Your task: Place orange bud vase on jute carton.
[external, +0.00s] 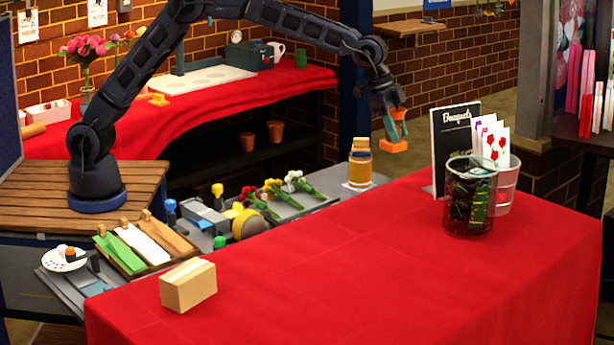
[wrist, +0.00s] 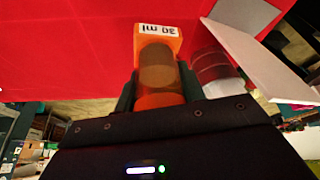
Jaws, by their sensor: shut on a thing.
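The orange bud vase (external: 393,146) hangs in the air past the back edge of the red-covered table in the external view. My gripper (external: 385,104) is above it, pointing down and shut on its upper part. In the wrist view the vase (wrist: 158,45) sits between my two dark fingers (wrist: 157,92) and carries a white "30 ml" label. The jute carton (external: 187,286), a small tan box with a paler strip on top, rests on the near left corner of the red table, well apart from my gripper. The carton is not visible in the wrist view.
An amber bottle (external: 360,166) stands left of the held vase on the grey work shelf. A "Bouquets" menu board (external: 455,135), a dark glass jar (external: 470,205) and a clear cup with cards stand on the red table (external: 350,270). The table between jar and carton is clear.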

